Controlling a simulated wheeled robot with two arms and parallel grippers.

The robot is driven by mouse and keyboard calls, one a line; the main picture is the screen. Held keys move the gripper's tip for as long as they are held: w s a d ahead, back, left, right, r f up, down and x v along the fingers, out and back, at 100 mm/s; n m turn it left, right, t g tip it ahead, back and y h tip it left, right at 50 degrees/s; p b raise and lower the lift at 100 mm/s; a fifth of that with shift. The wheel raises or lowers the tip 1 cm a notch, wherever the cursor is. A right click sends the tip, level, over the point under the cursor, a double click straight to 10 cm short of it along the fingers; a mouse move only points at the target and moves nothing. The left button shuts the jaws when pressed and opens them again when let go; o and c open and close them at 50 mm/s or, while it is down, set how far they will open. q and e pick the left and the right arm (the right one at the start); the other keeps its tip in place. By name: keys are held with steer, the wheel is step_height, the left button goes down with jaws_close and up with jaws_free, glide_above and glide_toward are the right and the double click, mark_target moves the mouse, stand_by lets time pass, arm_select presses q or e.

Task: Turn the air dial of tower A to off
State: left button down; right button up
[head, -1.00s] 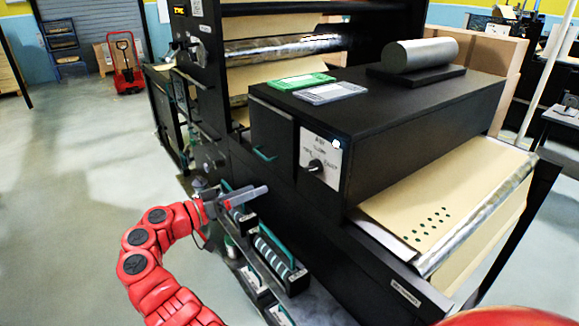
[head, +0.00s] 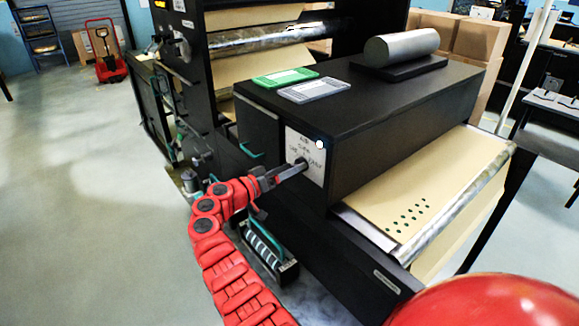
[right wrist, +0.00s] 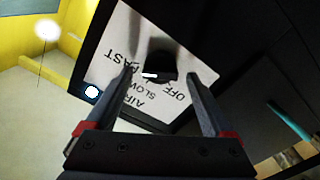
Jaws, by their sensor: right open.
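The air dial is a dark knob (right wrist: 163,62) on a white plate (right wrist: 105,60) marked AIR, SLOW, FAST and OFF, upside down in the right wrist view. Its white mark sits on the side toward SLOW. In the head view the plate (head: 313,164) is on the front of a black box, the knob partly hidden by my gripper. My right gripper (head: 290,172) is open in front of the dial. In the right wrist view the fingertips (right wrist: 159,76) stand on either side of the knob; I cannot tell whether they touch it. My left gripper is not in view.
A white round spot (head: 320,144) shows at the plate's edge. Green (head: 285,78) and grey (head: 314,90) trays and a metal cylinder (head: 402,48) on a base are on the box top. A teal-handled unit (head: 268,255) stands below my arm. Open floor lies left.

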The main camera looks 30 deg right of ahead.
steer(key=c, duration=1.4)
steer(key=shift+o, duration=0.2)
